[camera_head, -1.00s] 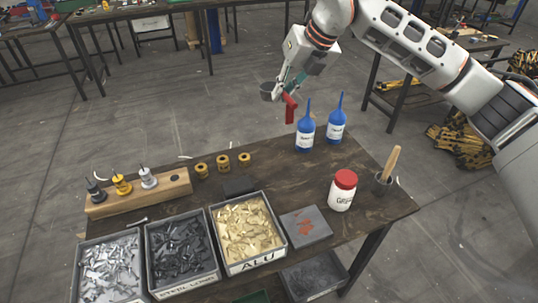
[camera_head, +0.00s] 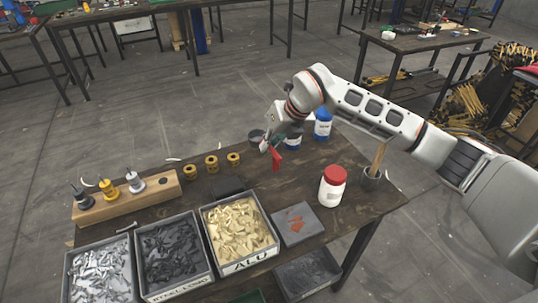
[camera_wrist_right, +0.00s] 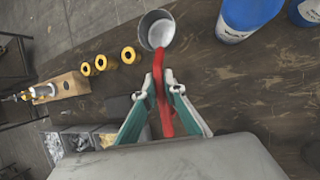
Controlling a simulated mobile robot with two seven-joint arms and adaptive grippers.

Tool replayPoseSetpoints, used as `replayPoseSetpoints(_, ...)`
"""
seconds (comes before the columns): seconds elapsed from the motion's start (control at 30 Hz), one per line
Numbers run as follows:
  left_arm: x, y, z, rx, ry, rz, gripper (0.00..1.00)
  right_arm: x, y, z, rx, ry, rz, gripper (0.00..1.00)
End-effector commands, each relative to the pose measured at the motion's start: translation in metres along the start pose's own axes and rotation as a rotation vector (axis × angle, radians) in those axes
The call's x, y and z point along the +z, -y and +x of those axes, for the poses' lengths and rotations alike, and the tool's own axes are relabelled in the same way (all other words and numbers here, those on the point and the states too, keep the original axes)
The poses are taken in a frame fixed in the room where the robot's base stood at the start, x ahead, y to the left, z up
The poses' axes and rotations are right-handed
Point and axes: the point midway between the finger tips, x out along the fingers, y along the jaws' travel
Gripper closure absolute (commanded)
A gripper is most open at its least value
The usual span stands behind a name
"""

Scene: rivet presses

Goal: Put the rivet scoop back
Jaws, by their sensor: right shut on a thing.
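The rivet scoop has a round grey metal cup (camera_head: 256,135) and a red handle (camera_head: 277,160). My right gripper (camera_head: 268,147) is shut on the red handle, near the far edge of the table beside the blue bottles. In the right wrist view the cup (camera_wrist_right: 158,31) points away from my gripper (camera_wrist_right: 162,84), and the handle (camera_wrist_right: 161,105) lies between the teal fingers. The cup looks empty there. Whether the scoop touches the table cannot be told. My left gripper is not in view.
Blue bottles (camera_head: 323,124) stand right of the scoop, one partly behind my wrist. Brass spools (camera_head: 212,164) stand to the left. Bins, including an ALU bin (camera_head: 240,230), line the near edge. A red-lidded jar (camera_head: 332,187) and a brush cup (camera_head: 372,178) stand right. Bare wood lies between.

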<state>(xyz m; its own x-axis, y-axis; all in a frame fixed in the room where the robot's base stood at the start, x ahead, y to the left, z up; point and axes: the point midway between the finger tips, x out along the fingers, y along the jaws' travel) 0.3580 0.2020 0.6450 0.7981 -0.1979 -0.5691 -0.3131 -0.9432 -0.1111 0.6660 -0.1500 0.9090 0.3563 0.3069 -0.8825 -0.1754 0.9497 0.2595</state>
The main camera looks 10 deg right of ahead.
Motion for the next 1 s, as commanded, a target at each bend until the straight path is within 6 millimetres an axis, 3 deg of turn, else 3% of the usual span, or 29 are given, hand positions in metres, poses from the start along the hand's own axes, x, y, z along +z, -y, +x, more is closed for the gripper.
replayPoseSetpoints(0.3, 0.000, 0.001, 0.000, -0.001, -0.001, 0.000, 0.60, -0.016, 0.010, 0.034, 0.001, -0.002, 0.002, 1.00)
replayPoseSetpoints(0.67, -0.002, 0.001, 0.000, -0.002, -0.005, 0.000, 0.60, -0.017, 0.011, 0.038, 0.000, 0.000, 0.000, 1.00)
replayPoseSetpoints(0.7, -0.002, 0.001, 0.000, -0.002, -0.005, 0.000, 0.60, -0.017, 0.011, 0.038, 0.000, 0.000, 0.001, 0.80)
replayPoseSetpoints(0.73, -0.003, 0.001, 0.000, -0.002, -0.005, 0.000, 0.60, -0.017, 0.011, 0.038, 0.000, 0.000, 0.001, 0.73)
replayPoseSetpoints(1.0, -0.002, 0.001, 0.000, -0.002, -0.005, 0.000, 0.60, -0.017, 0.011, 0.038, 0.000, -0.001, 0.001, 0.73)
